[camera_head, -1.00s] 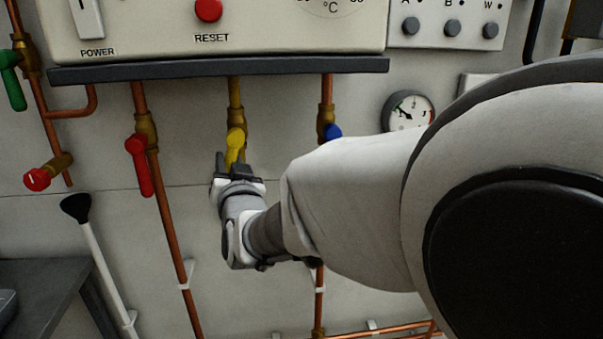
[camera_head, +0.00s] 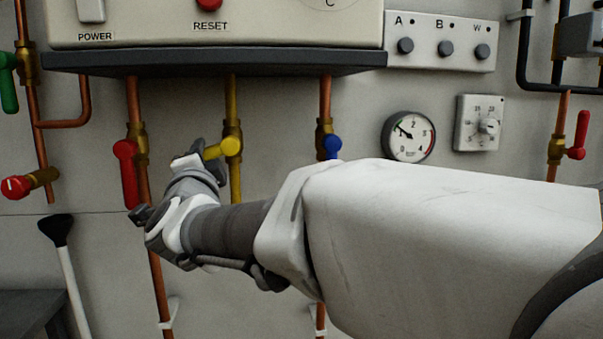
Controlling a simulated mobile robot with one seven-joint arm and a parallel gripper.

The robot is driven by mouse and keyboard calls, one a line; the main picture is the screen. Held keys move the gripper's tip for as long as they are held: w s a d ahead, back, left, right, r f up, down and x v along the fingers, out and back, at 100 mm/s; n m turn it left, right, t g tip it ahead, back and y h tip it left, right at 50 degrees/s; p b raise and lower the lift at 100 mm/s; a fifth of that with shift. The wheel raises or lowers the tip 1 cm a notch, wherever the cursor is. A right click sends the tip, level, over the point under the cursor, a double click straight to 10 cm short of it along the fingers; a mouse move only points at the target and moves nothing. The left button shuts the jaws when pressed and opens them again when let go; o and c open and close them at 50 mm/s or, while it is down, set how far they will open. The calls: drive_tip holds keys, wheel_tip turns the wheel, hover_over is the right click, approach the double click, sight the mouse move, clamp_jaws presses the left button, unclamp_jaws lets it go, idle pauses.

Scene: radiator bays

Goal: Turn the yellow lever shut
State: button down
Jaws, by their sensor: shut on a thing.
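The yellow lever (camera_head: 217,149) is on a brass valve on the yellow pipe (camera_head: 232,105) under the boiler. Its round hub sits over the pipe and its handle points left and slightly down, across the pipe. My gripper (camera_head: 200,157) is at the handle's left end, shut on it. The fingers hide the handle's tip. My arm comes in from the lower right and covers the lower part of the yellow pipe.
A red lever (camera_head: 127,172) hangs down on the copper pipe close left of my gripper. A blue lever (camera_head: 331,146) is to the right. The boiler's dark bottom ledge (camera_head: 215,62) runs above. A gauge (camera_head: 408,137) and a thermostat (camera_head: 479,123) are on the right wall.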

drive_tip(key=shift+a+r+m+h+b, duration=0.1)
drive_tip(key=shift+r+m+h+b, duration=0.3)
drive_tip(key=shift+m, duration=0.7)
drive_tip(key=shift+a+r+m+h+b, duration=0.1)
drive_tip(key=shift+r+m+h+b, duration=0.25)
drive_tip(key=shift+m, duration=0.75)
drive_tip(key=shift+r, duration=0.1)
drive_tip(key=c, duration=0.7)
unclamp_jaws()
drive_tip(key=shift+o, duration=0.2)
drive_tip(key=shift+s+d, duration=0.1)
